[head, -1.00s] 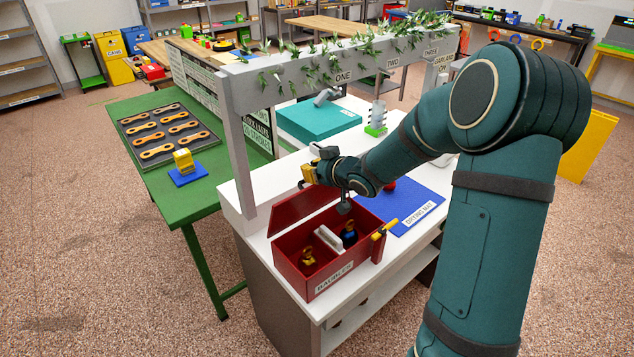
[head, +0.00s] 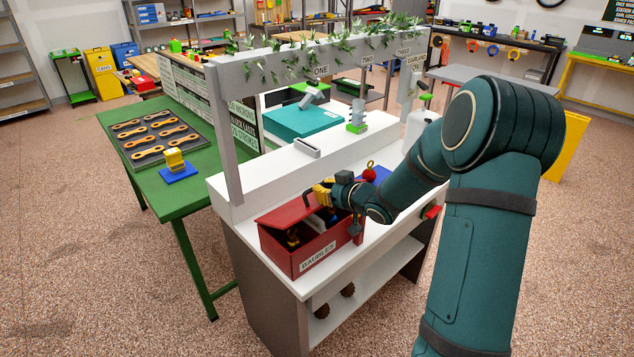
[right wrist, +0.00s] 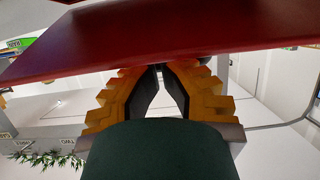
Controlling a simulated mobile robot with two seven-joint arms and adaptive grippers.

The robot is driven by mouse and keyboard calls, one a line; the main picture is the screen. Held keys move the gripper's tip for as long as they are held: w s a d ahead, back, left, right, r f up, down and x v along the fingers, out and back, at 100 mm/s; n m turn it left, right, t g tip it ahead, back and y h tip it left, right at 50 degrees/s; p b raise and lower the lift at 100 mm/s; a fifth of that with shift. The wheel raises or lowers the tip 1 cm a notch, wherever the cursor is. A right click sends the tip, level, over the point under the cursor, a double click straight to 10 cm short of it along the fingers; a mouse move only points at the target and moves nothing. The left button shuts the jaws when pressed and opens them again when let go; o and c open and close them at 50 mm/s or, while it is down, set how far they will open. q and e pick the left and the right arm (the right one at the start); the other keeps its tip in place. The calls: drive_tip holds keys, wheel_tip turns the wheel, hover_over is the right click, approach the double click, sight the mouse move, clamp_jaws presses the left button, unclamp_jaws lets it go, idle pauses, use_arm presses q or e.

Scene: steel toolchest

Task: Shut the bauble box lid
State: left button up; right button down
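The red bauble box (head: 318,250) stands at the front edge of the white bench, with its label facing out. Its red lid (head: 284,215) is tilted partway down over the left part of the box, and the opening still shows. Small dark and yellow baubles (head: 293,238) show inside. My right gripper (head: 318,193) is at the lid's raised edge. In the right wrist view the lid (right wrist: 150,38) spans the top as a broad red panel. The yellow fingers (right wrist: 159,68) are together there, with their tips at the lid's edge and nothing seen between them. My left gripper is out of view.
A red bauble (head: 369,174) stands by the blue drying mat (head: 376,181), right of my gripper. A grey post (head: 226,140) rises behind the box. A white raised shelf (head: 270,170) runs along the bench's back. A green table (head: 190,200) stands at the left.

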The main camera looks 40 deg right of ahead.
drive_tip(key=shift+s+f+b, duration=0.35)
drive_tip(key=shift+s+f, duration=0.05)
drive_tip(key=shift+f, duration=0.3)
drive_tip(key=shift+s+f+b, duration=0.4)
drive_tip(key=shift+f, duration=0.3)
drive_tip(key=shift+s+f+b, duration=0.35)
drive_tip(key=shift+s+f, duration=0.05)
drive_tip(key=shift+f, duration=0.3)
drive_tip(key=shift+f, duration=0.1)
